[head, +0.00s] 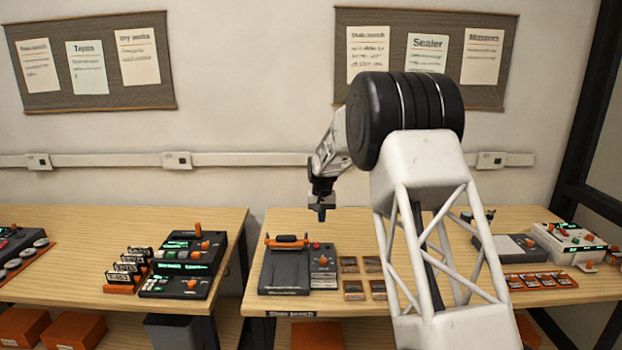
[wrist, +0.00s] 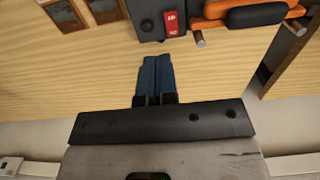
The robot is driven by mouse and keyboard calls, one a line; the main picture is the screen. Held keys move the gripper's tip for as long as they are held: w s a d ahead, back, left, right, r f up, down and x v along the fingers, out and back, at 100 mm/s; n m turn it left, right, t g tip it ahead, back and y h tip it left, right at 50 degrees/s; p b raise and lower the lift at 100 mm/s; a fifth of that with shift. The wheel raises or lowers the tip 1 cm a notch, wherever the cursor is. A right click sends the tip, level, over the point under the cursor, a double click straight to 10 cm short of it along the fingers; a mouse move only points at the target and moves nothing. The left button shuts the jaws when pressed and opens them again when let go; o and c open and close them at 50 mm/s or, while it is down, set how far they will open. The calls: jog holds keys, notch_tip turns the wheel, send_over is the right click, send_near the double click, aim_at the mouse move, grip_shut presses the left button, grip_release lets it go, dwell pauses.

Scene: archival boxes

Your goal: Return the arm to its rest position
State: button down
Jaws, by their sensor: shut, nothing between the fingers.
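My gripper (head: 320,213) hangs above the back of the right-hand wooden table in the head view, fingers pointing down. In the wrist view its two blue fingers (wrist: 153,75) lie together, shut with nothing between them. The fingers look apart from the table and the devices. My arm rises at the right of the head view and hides part of that table.
A dark device with an orange handle (head: 287,241) stands on the right-hand table (head: 350,220), close to my gripper. Several small framed tiles (head: 350,264) lie beside it. More devices (head: 185,262) stand on the left table. A wall rail (head: 240,159) runs behind.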

jog(key=s+d+r, duration=0.3)
jog(key=s+r, duration=0.3)
jog(key=s, duration=0.5)
jog(key=s+d+r+t, duration=0.1)
jog(key=s+d+r, duration=0.3)
jog(key=s+r, duration=0.5)
jog(key=s+d+r, duration=0.3)
jog(key=s+r, duration=0.1)
jog(key=s, duration=0.9)
jog(key=s+d+f, duration=0.2)
jog(key=s, duration=1.5)
jog(key=s+d+f+t, duration=0.1)
jog(key=s+d+f, duration=0.1)
jog(key=s, duration=1.6)
jog(key=shift+s+d+f, duration=0.2)
jog(key=shift+s+f, duration=0.1)
jog(key=shift+f, duration=0.1)
